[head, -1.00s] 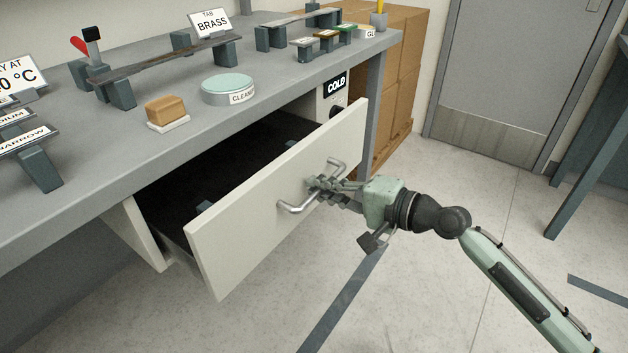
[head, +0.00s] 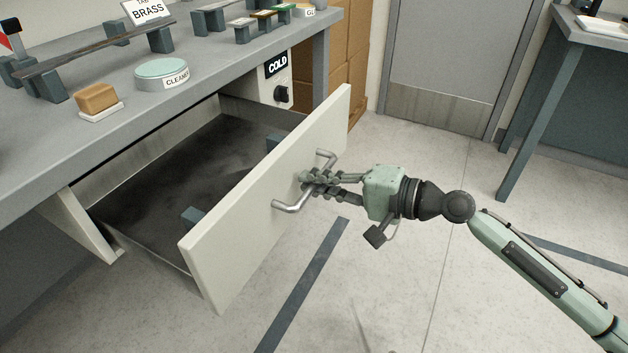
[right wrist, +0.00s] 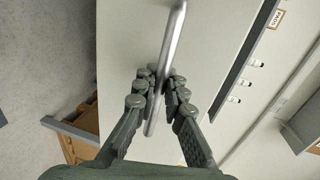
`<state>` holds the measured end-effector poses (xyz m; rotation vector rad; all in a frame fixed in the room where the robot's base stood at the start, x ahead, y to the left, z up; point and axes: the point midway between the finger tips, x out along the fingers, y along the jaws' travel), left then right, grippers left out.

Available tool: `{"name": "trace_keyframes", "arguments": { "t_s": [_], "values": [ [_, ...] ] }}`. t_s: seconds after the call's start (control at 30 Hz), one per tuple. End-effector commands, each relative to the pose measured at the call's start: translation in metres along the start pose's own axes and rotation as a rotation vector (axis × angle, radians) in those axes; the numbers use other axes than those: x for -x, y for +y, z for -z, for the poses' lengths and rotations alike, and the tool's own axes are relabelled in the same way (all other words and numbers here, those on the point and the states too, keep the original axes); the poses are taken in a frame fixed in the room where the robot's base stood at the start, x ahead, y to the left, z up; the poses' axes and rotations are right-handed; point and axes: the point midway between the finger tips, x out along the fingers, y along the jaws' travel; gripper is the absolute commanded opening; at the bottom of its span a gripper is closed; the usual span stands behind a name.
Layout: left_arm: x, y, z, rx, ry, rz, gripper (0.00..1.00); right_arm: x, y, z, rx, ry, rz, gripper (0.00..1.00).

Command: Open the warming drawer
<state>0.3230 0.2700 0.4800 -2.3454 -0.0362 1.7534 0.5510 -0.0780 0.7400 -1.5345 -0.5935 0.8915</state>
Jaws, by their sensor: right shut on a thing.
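The warming drawer (head: 262,200) under the workbench is pulled well out. Its pale front panel stands clear of the bench, and its dark inner floor (head: 165,185) shows behind. A silver bar handle (head: 291,206) is fixed to the front. My right gripper (head: 312,184) is shut on the handle, near its middle, reaching in from the right. In the right wrist view, the handle (right wrist: 172,50) runs between the fingers (right wrist: 160,88). Blue-grey blocks (head: 192,216) sit inside the drawer. My left gripper is not in view.
The workbench (head: 200,75) carries a tan block (head: 97,97), a round cleaner tin (head: 162,72) and blue-grey stands. A COLD sign (head: 277,65) and black knob (head: 282,94) are beside the drawer opening. The floor before the drawer is clear.

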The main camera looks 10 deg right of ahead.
Motion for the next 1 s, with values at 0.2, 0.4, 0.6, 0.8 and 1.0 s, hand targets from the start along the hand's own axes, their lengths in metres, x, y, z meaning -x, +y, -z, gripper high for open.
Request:
{"name": "trace_keyframes", "arguments": {
  "t_s": [0.2,0.4,0.6,0.8,1.0],
  "values": [
    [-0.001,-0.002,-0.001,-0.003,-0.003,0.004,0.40,0.000,0.000,0.000,0.000,0.000,0.000,0.26],
    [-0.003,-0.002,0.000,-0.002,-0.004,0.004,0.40,0.000,0.000,0.000,0.000,0.000,0.000,0.32],
    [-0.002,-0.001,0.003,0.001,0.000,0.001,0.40,0.003,0.001,0.000,-0.001,0.001,-0.001,0.32],
    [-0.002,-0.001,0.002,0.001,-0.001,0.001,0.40,0.033,0.002,0.000,-0.001,0.001,-0.005,0.32],
    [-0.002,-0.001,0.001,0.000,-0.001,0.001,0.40,0.077,0.003,0.000,-0.005,0.002,-0.005,0.32]
  ]
}}
